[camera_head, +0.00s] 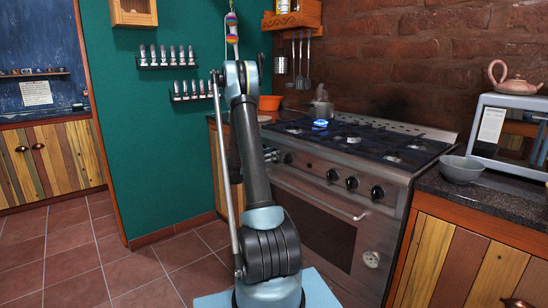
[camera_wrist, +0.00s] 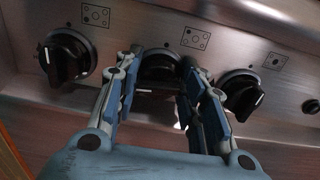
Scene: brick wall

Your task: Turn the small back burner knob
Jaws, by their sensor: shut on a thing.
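In the wrist view, three black knobs sit on the steel stove panel. My gripper (camera_wrist: 165,65) has its two blue-grey fingers on either side of the middle knob (camera_wrist: 160,72) and is shut on it. The fingers hide the sides of this knob. A burner diagram (camera_wrist: 196,38) is printed above it, too small to read surely. The left knob (camera_wrist: 66,57) and right knob (camera_wrist: 243,92) stand free beside the fingers. In the head view, my gripper (camera_head: 271,155) is at the left end of the stove front, and my arm hides part of it.
The stove (camera_head: 325,210) has several more knobs to the right, and a blue flame (camera_head: 320,123) shows on a back-left burner. A grey bowl (camera_head: 461,169) and a microwave (camera_head: 510,135) stand on the right counter. Tiled floor (camera_head: 125,265) is clear at the left.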

